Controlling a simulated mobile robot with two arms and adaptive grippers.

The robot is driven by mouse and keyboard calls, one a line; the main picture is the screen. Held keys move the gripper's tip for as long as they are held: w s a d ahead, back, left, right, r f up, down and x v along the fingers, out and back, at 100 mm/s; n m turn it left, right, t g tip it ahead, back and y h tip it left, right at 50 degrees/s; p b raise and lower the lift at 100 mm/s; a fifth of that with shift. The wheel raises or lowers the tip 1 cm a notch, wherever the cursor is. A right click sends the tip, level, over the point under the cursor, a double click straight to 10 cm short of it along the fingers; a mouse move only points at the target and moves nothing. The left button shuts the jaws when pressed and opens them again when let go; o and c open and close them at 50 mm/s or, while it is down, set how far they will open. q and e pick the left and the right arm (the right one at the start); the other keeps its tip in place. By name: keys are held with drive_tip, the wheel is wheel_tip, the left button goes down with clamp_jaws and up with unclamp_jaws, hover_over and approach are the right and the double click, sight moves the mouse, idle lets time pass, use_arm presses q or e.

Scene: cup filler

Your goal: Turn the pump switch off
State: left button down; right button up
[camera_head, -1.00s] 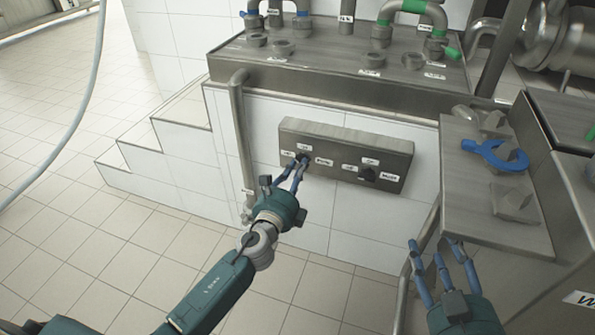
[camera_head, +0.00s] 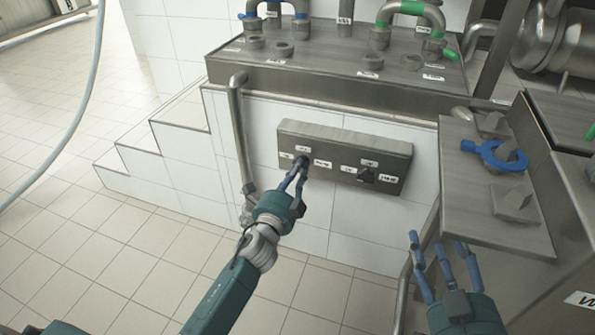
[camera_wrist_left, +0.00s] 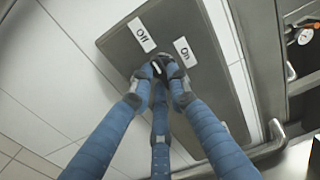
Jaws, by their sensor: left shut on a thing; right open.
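The grey switch panel (camera_head: 345,139) is on the white tiled wall and carries two dark knobs. My left gripper (camera_head: 301,166) is shut on the left knob, apparently the pump switch (camera_wrist_left: 157,67). In the left wrist view its blue fingers close around this knob, just below the "Off" label (camera_wrist_left: 142,34) and the "On" label (camera_wrist_left: 185,52). The fingers hide most of the knob, so I cannot tell which label it points to. The other knob (camera_head: 366,175) on the panel is free. My right gripper (camera_head: 440,258) is open and empty at the lower right.
A vertical pipe (camera_head: 238,130) runs just left of the panel. Tiled steps (camera_head: 150,165) rise at the left. The floor in front is clear.

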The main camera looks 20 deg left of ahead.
use_arm(q)
drive_tip(key=shift+f, duration=0.1)
idle(0.4)
drive_tip(key=c, duration=1.7)
unclamp_jaws()
drive_tip(key=shift+o, duration=0.2)
drive_tip(key=s, duration=1.2)
drive_tip(key=shift+a, duration=0.2)
